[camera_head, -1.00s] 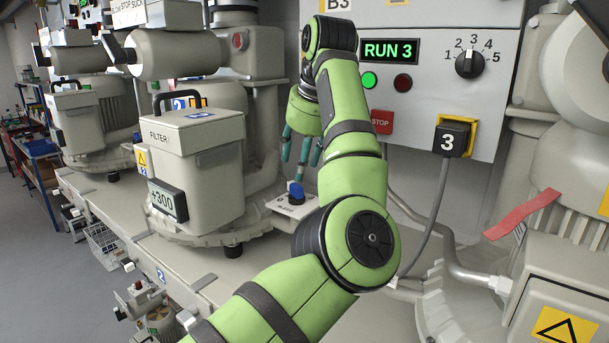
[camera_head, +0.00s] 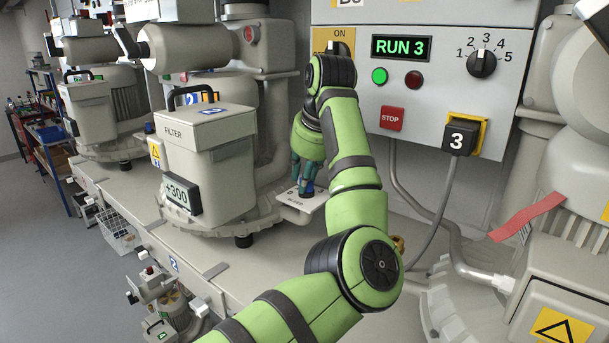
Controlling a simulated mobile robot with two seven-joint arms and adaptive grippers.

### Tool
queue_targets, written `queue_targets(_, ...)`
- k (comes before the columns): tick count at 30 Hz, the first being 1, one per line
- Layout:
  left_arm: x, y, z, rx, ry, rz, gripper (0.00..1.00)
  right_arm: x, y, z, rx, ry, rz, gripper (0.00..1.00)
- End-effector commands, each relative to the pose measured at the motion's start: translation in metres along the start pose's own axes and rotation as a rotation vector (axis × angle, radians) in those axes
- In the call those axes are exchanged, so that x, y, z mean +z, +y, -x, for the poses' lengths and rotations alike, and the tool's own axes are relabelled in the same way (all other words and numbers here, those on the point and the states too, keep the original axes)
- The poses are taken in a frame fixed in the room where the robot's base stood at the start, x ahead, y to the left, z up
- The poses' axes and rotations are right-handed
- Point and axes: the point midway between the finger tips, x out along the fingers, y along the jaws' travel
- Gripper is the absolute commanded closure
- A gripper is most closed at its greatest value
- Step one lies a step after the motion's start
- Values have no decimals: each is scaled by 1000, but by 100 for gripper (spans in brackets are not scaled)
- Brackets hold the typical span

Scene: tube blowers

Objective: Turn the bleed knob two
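Only a little of the knob shows. My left gripper (camera_head: 307,184) points down over it from above, with its teal fingers at the knob. The fingers hide most of the knob, and I cannot tell whether they grip it. My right gripper is not in view.
The grey control box (camera_head: 440,110) behind my arm shows RUN 3, a selector dial (camera_head: 482,63) and a red STOP button (camera_head: 392,118). A cable hangs from the plug marked 3 (camera_head: 463,136). More blowers stand at the left and right. The bench front (camera_head: 120,190) is mostly clear.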

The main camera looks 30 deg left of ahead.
Motion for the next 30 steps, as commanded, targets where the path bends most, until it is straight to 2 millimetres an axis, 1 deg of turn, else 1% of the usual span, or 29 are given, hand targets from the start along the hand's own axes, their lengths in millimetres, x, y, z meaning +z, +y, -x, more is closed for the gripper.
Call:
queue_targets(3,0,0,-1,0,0,-2,100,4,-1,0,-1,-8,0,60)
queue_targets(8,0,0,-2,-10,0,-23,100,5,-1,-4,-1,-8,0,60)
queue_targets(14,0,0,-3,-48,-1,-108,100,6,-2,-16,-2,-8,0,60)
queue_targets(20,0,0,-4,-111,-2,-256,100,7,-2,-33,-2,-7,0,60)
queue_targets(30,2,0,-4,-234,-2,-555,100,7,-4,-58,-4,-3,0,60)
